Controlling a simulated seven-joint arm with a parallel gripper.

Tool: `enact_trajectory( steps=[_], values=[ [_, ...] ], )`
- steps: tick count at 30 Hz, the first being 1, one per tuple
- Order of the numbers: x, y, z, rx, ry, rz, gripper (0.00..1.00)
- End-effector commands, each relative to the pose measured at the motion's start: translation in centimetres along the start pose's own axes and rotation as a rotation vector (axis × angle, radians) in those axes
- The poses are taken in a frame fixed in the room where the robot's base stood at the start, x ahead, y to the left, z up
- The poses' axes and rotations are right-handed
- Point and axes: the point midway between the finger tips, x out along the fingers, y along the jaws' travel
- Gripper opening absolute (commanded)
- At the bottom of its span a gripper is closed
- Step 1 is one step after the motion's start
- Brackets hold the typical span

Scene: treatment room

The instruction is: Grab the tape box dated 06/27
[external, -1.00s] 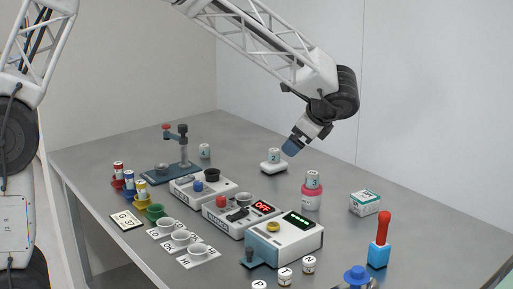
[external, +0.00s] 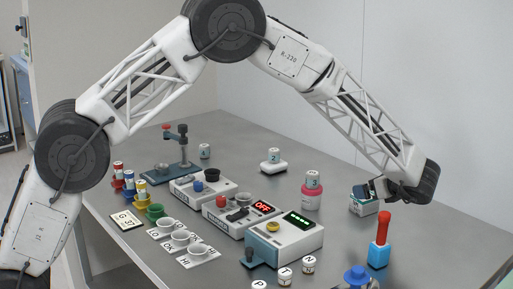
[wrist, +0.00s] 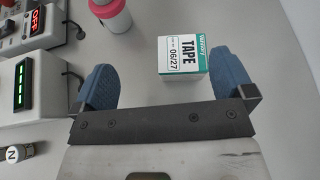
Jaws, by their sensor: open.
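The tape box (wrist: 184,57) is a small white and green carton labelled TAPE and 06/27 in the wrist view. It sits on the grey table, a little ahead of my gripper and right of the middle between the fingers. In the external view the box (external: 363,207) is partly hidden behind my gripper (external: 367,191). My gripper (wrist: 158,85) is open, with blue fingers spread apart and nothing between them. The right finger is close to the box's right side; I cannot tell whether they touch.
A device with a green display (external: 285,240) is further left. A blue block with a red handle (external: 380,245) stands in front of the box. The table (external: 440,225) is clear to the right.

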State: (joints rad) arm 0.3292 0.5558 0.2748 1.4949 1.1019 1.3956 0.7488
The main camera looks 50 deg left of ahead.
Motion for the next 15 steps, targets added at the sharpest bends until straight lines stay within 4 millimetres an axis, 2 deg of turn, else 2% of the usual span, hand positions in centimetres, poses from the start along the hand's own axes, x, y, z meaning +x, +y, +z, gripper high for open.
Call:
enact_trajectory(
  steps=[1,6,15],
  values=[
    [0.0,-0.7,-1.2,0.02,-0.015,-0.009,1.0],
    [-0.1,-2.1,-3.3,0.062,-0.052,-0.03,1.0],
    [-0.1,-2.5,-4.1,0.079,-0.067,-0.037,1.0]
  ],
)
